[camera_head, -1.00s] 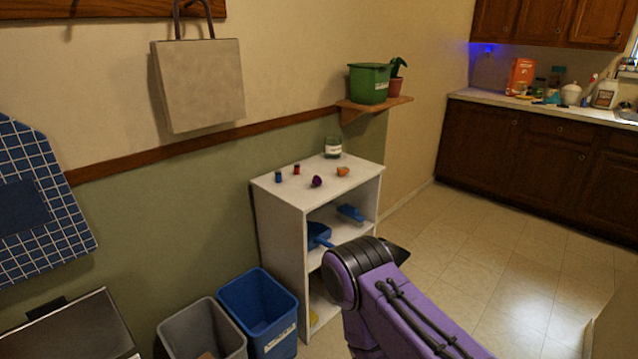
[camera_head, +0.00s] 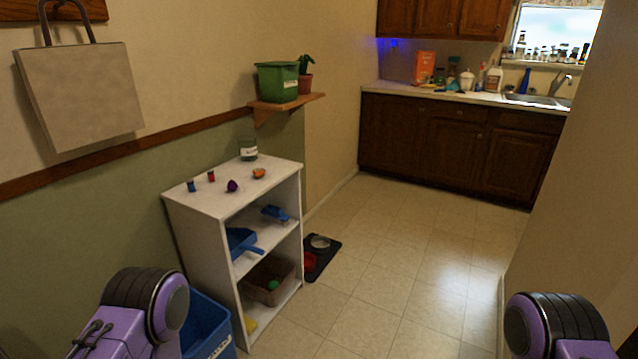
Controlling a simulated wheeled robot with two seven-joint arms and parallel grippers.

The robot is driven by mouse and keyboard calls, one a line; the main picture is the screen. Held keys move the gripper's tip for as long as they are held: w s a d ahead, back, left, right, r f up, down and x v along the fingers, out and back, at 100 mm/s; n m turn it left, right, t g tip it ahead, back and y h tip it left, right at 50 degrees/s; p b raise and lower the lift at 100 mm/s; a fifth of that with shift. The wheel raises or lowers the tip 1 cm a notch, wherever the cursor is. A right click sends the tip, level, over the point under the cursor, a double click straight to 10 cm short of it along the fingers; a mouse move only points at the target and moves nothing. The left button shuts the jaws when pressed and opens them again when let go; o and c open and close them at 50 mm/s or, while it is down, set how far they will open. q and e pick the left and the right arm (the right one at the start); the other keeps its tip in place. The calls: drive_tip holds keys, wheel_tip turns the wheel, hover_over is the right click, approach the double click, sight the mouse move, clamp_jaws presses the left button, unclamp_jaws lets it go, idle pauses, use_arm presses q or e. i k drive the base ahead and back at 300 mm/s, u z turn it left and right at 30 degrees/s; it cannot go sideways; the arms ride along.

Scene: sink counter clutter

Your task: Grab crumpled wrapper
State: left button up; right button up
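A small purple lump (camera_head: 232,186) and a small orange piece (camera_head: 259,173) lie on top of the white shelf unit (camera_head: 205,202). Either could be a crumpled wrapper, but they are too small to tell. On the far counter, small clutter is also too small to pick out a wrapper. Purple and black links of my two arms show at the bottom left and bottom right. Neither of my grippers is in view.
A blue bin (camera_head: 207,325) stands left of the shelf. Small blue and red items and a jar (camera_head: 248,150) share the shelf top. A dark mat (camera_head: 322,256) with bowls lies beyond it. Open tiled floor leads to the sink counter (camera_head: 450,97). A wall edge rises at right.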

sight(233, 185)
drive_tip(key=z, duration=0.25)
drive_tip(key=i, duration=3.15)
drive_tip(key=u, duration=1.4)
